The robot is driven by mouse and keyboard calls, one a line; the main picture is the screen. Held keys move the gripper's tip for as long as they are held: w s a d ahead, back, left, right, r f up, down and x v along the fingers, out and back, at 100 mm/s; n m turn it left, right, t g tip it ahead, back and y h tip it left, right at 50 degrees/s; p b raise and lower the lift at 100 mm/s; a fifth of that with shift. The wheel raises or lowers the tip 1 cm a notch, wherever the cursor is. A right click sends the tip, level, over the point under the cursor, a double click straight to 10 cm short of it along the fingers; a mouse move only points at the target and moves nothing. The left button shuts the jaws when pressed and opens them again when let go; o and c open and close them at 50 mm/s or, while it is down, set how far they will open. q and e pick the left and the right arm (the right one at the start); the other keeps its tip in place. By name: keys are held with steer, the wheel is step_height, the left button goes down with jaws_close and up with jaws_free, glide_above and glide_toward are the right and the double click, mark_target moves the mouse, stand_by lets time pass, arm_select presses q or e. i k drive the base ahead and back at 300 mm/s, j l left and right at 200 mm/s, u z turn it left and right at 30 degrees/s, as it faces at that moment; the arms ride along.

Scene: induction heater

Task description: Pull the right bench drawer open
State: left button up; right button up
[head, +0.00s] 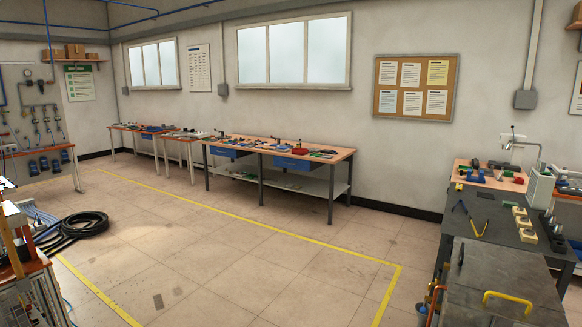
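The bench (338,156) with a wooden top and dark legs stands against the far wall, at some distance from me. Two blue drawers hang under its top. The right bench drawer (293,163) is below the right half of the top, and the left one (223,152) is below the left half. Both look pushed in, but they are small in the view and any handles are hard to make out. Neither of my grippers shows in the head view.
Yellow floor lines (300,243) cross a wide clear floor before the bench. A coiled black hose (84,226) lies on the left. A dark workbench (485,215) with tools and a metal surface with a yellow handle (507,298) stand at the right.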

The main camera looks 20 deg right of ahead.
mark_target(301, 165)
steer(key=i+l+z, duration=0.2)
steer(key=i, duration=0.15)
steer(key=i+z, duration=0.15)
steer(key=i, duration=0.15)
steer(key=i+z, duration=0.25)
steer(key=i, duration=4.25)
steer(key=i+z, duration=0.1)
steer(key=i, duration=1.05)
steer(key=i+j, duration=0.15)
steer(key=i, duration=0.95)
steer(key=i+j+z, duration=0.25)
steer(key=i, duration=0.3)
steer(key=i+j+z, duration=0.1)
steer(key=i+z, duration=0.2)
steer(key=i, duration=0.25)
